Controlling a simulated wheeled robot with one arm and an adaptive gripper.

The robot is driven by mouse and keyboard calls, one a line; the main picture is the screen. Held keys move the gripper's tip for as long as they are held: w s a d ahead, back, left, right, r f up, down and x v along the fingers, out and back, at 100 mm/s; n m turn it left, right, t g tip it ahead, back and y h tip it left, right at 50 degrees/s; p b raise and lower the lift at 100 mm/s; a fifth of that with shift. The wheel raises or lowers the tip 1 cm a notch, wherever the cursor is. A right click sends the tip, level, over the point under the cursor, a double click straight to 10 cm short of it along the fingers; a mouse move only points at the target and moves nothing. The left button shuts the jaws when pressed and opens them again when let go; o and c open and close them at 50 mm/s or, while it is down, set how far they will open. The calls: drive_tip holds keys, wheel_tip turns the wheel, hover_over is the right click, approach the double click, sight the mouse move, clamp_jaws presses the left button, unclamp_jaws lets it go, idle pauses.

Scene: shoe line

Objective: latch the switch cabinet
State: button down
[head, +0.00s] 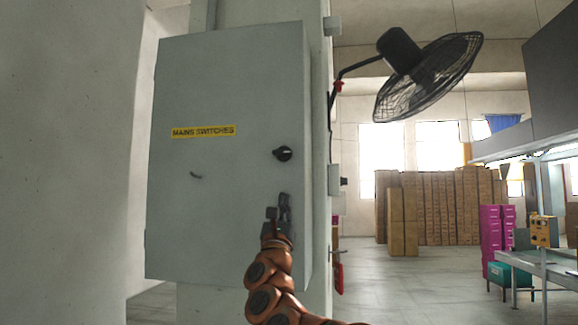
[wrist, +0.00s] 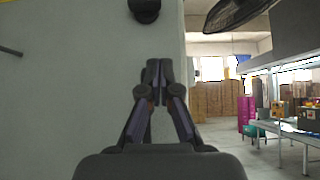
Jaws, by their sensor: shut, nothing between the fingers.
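The switch cabinet (head: 225,215) is a grey box with a yellow "MAINS SWITCHES" label (head: 203,131), mounted on a pillar. Its door looks closed or nearly closed; I cannot tell whether it is flush. A black knob (head: 283,154) sits near the door's right edge; it also shows in the wrist view (wrist: 145,10) at the top. My gripper (head: 278,210) is shut and empty, in front of the door's right part, below the knob. In the wrist view its fingertips (wrist: 158,70) are together near the door's right edge. Whether they touch the door cannot be told.
A black fan (head: 428,75) juts from the pillar at upper right. Stacked cardboard boxes (head: 440,205), magenta lockers (head: 491,240) and a workbench (head: 535,262) stand further back right. The floor (head: 400,285) right of the cabinet is clear. A dark mark (head: 196,175) shows on the door's left part.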

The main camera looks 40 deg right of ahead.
drive_tip(key=p, duration=0.3)
approach(291, 155)
drive_tip(key=w+d, duration=0.2)
drive_tip(key=d, duration=0.1)
drive_tip(key=shift+w+d+f, duration=0.2)
drive_tip(key=shift+w+d, duration=0.05)
drive_tip(key=shift+w, duration=0.05)
drive_tip(key=shift+w+d+r+p, duration=0.15)
drive_tip(key=shift+w+r+p, duration=0.05)
drive_tip(key=shift+w+p, duration=0.1)
drive_tip(key=shift+d+r, duration=0.15)
drive_tip(key=shift+r, duration=0.2)
drive_tip(key=shift+r+p, duration=1)
drive_tip(key=shift+r, duration=0.85)
